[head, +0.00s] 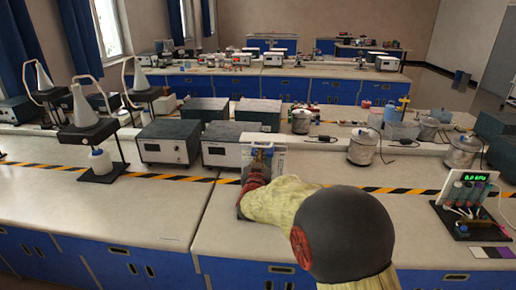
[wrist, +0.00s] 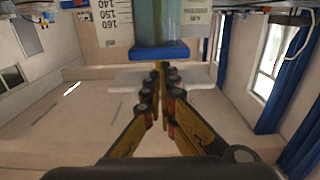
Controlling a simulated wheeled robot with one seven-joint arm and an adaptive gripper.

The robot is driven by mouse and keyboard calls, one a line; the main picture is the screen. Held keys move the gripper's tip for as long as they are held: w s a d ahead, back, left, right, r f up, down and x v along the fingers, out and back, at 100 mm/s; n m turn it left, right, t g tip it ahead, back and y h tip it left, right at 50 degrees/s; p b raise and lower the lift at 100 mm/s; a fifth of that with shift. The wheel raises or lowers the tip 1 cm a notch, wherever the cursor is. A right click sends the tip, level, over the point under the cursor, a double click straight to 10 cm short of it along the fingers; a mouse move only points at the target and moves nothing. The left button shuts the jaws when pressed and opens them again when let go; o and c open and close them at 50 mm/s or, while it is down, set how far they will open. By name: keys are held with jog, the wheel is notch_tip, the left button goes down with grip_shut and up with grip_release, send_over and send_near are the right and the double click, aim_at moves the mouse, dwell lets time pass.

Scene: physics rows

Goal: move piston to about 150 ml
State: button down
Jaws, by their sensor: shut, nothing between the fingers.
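In the wrist view a clear bluish tube (wrist: 158,20) stands at the top middle, with a blue end piece (wrist: 160,51) on it. A white scale plate (wrist: 112,22) to its left shows the marks 140, 150 and 160. My gripper (wrist: 160,68) is shut and empty, its fingertips together just under the blue piece; I cannot tell whether they touch it. In the head view the pale upright apparatus (head: 278,158) stands on the near bench, partly hidden behind my gripper (head: 261,157). The piston's exact reading cannot be made out.
Grey instrument boxes (head: 166,142) stand left of the apparatus, and a metal pot (head: 362,147) is to the right. A rig with a green display (head: 467,178) stands at the far right. The near bench top (head: 110,215) is clear at the left.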

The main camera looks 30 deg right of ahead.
jog(key=shift+r+p, duration=1.25)
jog(key=shift+r, duration=1.2)
jog(key=shift+f, duration=0.1)
jog(key=f+v, duration=0.1)
jog(key=v, duration=0.8)
jog(key=shift+f, duration=0.25)
